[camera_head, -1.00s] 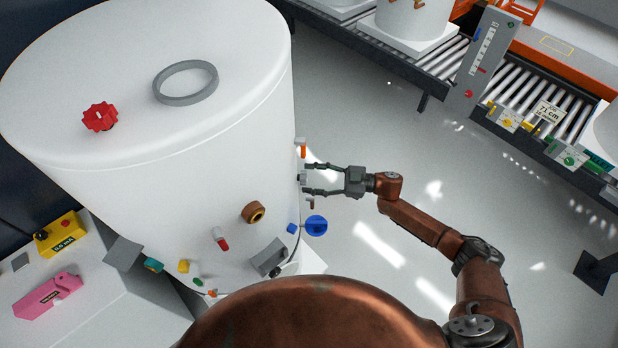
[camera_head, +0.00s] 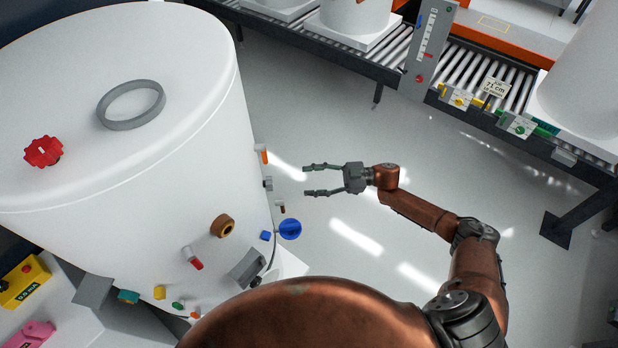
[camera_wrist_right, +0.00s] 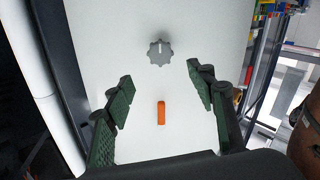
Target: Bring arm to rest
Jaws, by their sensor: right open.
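My right arm (camera_head: 425,212) reaches in from the lower right in the head view. Its gripper (camera_head: 306,181) is open and empty, over the floor to the right of the big white tank (camera_head: 180,110), with a gap to the tank's side. In the right wrist view the open fingers (camera_wrist_right: 160,95) face the white tank wall (camera_wrist_right: 100,30), with a grey knob (camera_wrist_right: 160,52) and an orange handle (camera_wrist_right: 161,113) seen between and beyond them. My left gripper is not in view.
The tank's side carries a blue knob (camera_head: 290,229), a brown port (camera_head: 222,226) and several small fittings. A red knob (camera_head: 43,152) and grey ring (camera_head: 131,105) are on top. A roller conveyor (camera_head: 490,75) runs behind. Open floor (camera_head: 350,240) surrounds the arm.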

